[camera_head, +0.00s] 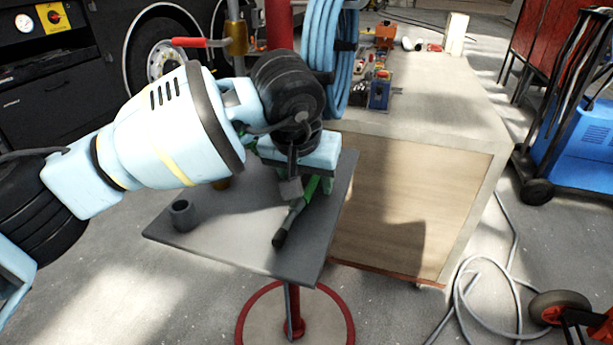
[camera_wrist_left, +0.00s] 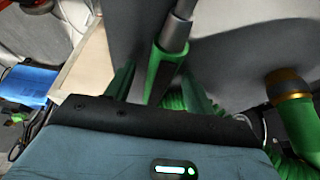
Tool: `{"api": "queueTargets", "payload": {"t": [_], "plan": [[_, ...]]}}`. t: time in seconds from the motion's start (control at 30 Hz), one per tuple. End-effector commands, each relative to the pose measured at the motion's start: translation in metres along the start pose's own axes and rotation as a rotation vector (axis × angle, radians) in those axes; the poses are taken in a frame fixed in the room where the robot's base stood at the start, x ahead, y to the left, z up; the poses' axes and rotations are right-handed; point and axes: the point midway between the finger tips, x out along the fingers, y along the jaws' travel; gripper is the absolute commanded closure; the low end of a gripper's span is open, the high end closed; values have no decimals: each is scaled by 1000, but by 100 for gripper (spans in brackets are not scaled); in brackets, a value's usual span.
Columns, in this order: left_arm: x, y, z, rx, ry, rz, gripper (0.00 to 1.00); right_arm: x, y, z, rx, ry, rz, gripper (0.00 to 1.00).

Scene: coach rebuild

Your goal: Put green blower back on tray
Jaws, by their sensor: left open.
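The green blower (camera_head: 311,190), with a dark nozzle tip, lies over the grey tray (camera_head: 255,250) on the red-based stand, its nozzle toward the tray's front. My left gripper (camera_head: 299,188) is right above its rear part, which the gripper hides. In the left wrist view the blower (camera_wrist_left: 163,75) lies between the two spread fingers of my left gripper (camera_wrist_left: 160,82), its grey nozzle pointing away. The gripper is open; whether a finger touches the blower cannot be told. My right gripper is out of view.
A grey cup (camera_head: 183,215) stands on the tray's left part. A green hose with a brass collar (camera_wrist_left: 288,85) is right of the blower in the wrist view. A wooden cabinet (camera_head: 410,200) adjoins the tray at right. A blue hose coil (camera_head: 340,50) hangs behind. A cable (camera_head: 463,290) lies on the floor.

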Motion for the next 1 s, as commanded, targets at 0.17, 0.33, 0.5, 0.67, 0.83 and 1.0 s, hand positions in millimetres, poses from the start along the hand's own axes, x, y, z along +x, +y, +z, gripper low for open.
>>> {"api": "queueTargets", "payload": {"t": [0.17,0.33,0.5,0.67,0.83,1.0], "plan": [[-4,0,0,0,1,0,46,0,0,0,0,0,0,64],[-27,0,-1,0,4,-1,46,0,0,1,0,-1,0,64],[-55,0,0,1,3,0,46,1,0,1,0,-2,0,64],[-72,0,0,0,1,0,46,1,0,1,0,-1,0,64],[-78,0,0,0,0,-1,46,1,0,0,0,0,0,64],[-78,0,0,0,0,0,46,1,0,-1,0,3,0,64]]}}
